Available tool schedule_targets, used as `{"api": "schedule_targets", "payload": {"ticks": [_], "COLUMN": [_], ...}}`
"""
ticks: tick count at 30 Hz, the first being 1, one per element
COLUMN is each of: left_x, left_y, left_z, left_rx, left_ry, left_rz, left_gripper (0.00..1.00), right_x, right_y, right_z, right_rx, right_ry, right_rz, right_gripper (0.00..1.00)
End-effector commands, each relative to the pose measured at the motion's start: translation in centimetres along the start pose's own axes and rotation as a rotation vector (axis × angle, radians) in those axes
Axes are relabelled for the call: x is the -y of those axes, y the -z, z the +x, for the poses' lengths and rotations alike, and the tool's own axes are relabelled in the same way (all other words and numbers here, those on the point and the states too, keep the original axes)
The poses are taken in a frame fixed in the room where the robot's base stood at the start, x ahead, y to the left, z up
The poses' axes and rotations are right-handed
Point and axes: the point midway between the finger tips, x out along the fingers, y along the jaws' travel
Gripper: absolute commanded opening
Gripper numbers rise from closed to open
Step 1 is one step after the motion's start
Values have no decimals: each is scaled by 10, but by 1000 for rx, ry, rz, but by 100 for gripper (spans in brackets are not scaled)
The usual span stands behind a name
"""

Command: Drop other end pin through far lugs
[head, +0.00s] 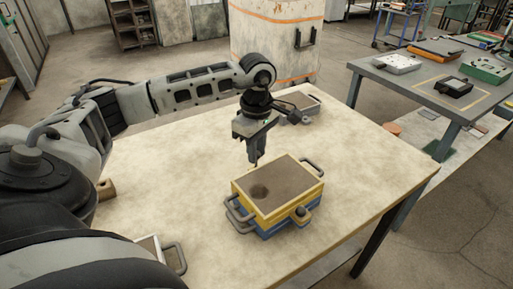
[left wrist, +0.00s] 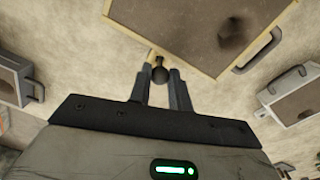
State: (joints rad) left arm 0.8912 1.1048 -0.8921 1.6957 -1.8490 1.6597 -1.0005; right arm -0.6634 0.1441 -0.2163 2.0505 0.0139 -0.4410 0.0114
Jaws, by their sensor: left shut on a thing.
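A two-part flask, its yellow upper frame (head: 268,213) stacked on a blue lower frame (head: 275,230), stands on the table. Its sand top has one dark round hole. My left gripper (head: 254,161) points down at the flask's far left side. In the left wrist view its fingers (left wrist: 161,80) are shut on a small dark-headed pin (left wrist: 159,73), right beside a yellow lug (left wrist: 153,58) on the frame's edge. I cannot tell whether the pin's tip is in the lug hole. A near lug (head: 301,213) with a rounded top shows on the front right side. My right gripper is out of view.
A grey handled box (head: 300,108) sits behind the gripper, and another box (head: 150,246) is at the table's lower left. A small brown block (head: 106,188) lies at the left edge. The pale tabletop (head: 365,170) is clear right of the flask.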

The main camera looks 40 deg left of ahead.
Motion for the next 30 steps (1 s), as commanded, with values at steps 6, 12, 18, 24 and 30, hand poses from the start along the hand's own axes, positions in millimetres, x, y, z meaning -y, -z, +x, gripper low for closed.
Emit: {"api": "schedule_targets", "payload": {"ticks": [6, 12, 18, 24, 30], "left_x": [0, 0, 0, 0, 0], "left_y": [0, 0, 0, 0, 0], "left_z": [7, 12, 17, 21, 20], "left_rx": [0, 0, 0, 0, 0], "left_ry": [1, 1, 1, 1, 0], "left_rz": [0, 0, 0, 0, 0], "left_gripper": [9, 9, 9, 9, 9], "right_x": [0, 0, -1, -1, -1], "right_y": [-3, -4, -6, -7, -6], "right_z": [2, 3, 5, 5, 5], "right_rx": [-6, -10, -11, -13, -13], "right_ry": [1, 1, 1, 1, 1], "right_rz": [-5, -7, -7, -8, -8], "right_gripper": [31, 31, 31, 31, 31]}}
